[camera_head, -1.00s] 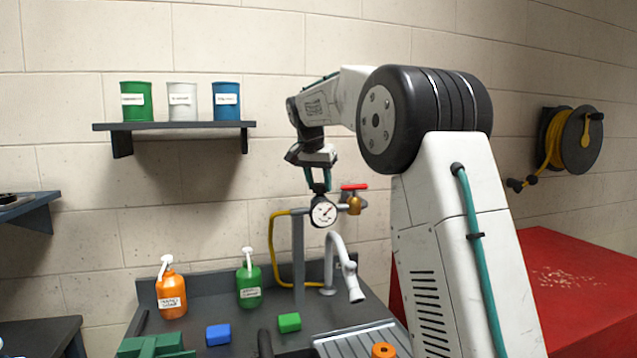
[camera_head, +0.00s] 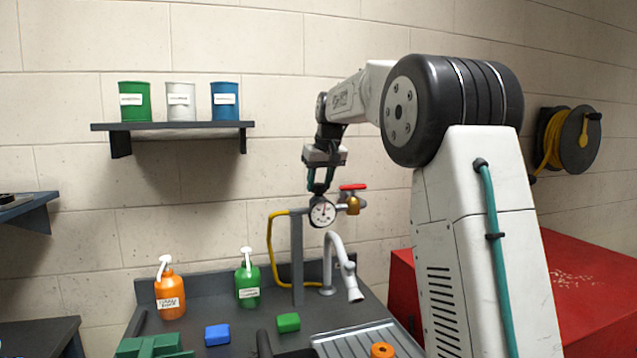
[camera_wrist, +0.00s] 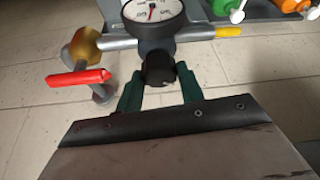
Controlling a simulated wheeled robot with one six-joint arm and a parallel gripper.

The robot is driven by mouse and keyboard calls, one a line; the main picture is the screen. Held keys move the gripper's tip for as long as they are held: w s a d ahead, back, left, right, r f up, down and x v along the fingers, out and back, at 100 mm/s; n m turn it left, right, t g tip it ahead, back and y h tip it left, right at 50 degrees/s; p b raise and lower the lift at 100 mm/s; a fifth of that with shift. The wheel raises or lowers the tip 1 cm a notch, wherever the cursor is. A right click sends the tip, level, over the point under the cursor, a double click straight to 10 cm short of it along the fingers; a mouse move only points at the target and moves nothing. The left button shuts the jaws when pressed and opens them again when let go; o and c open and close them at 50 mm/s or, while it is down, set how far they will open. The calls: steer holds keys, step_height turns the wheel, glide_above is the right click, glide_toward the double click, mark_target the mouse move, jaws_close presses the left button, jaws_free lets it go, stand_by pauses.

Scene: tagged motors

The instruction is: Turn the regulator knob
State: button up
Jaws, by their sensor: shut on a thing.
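The regulator knob (camera_wrist: 158,70) is a dark round knob below the dial in the wrist view. My gripper (camera_wrist: 160,88) has its two green fingers shut on the knob, one on each side. The pressure gauge (camera_head: 322,212) has a white dial and sits just below my gripper (camera_head: 320,185) in the head view. Its dial also shows in the wrist view (camera_wrist: 152,11), partly cut off at the top.
A brass valve with a red handle (camera_head: 353,187) sits close right of the gauge on the same pipe. A grey post (camera_head: 297,260) and a yellow hose (camera_head: 275,250) stand left. Below are a faucet (camera_head: 340,255), bottles and blocks on the bench.

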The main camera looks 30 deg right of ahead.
steer(key=n+y, duration=0.1)
steer(key=n, duration=0.3)
steer(key=shift+d+y, duration=0.2)
steer(key=shift+y, duration=0.2)
steer(key=shift+n+g+y, duration=0.3)
steer(key=shift+n+y, duration=0.3)
steer(key=shift+n, duration=1.2)
steer(key=o, duration=1)
steer(key=shift+r, duration=0.15)
steer(key=v, duration=0.7)
steer(key=shift+d+r, duration=0.15)
steer(key=shift+r, duration=0.15)
